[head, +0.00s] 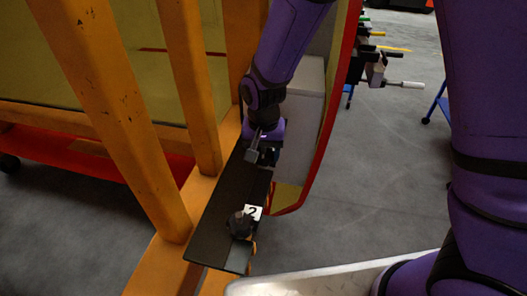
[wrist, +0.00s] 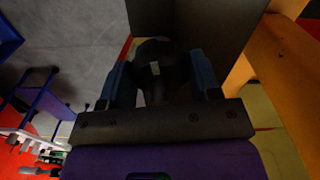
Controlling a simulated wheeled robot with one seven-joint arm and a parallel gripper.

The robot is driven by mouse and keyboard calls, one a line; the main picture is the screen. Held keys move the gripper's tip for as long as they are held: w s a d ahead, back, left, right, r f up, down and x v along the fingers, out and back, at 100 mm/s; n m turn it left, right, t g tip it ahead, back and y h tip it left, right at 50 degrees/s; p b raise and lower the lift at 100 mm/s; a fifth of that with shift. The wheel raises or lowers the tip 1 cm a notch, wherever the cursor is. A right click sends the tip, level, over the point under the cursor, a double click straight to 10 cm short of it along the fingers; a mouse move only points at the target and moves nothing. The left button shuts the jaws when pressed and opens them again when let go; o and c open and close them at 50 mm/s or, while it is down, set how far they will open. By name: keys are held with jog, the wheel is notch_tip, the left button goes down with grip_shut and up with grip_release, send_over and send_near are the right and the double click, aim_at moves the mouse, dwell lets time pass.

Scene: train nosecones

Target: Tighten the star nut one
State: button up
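My gripper (wrist: 160,70) is at the upper end of a dark plate (head: 215,225), pointing down at it. In the wrist view its two blue fingers stand apart on either side of a dark round knob (wrist: 154,52), seemingly a star nut; its number is not visible. A narrow dark gap seems to show by the right finger, and contact is hard to tell. In the head view the gripper (head: 262,153) largely hides this spot. A second dark star nut (head: 240,224) sits near the plate's lower end, beside a white label (head: 253,212) reading 2.
Orange beams (head: 120,110) stand left of the plate. A red-edged curved panel (head: 325,120) rises close on the right. A rack with tool handles (head: 375,65) stands at the back right. Grey floor (head: 370,170) is open to the right.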

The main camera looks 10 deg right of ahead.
jog(key=o, duration=0.3)
jog(key=shift+r, duration=0.15)
notch_tip(320, 180, up, 11)
jog(key=shift+f, duration=0.2)
jog(key=shift+d, duration=0.1)
dwell(0.3)
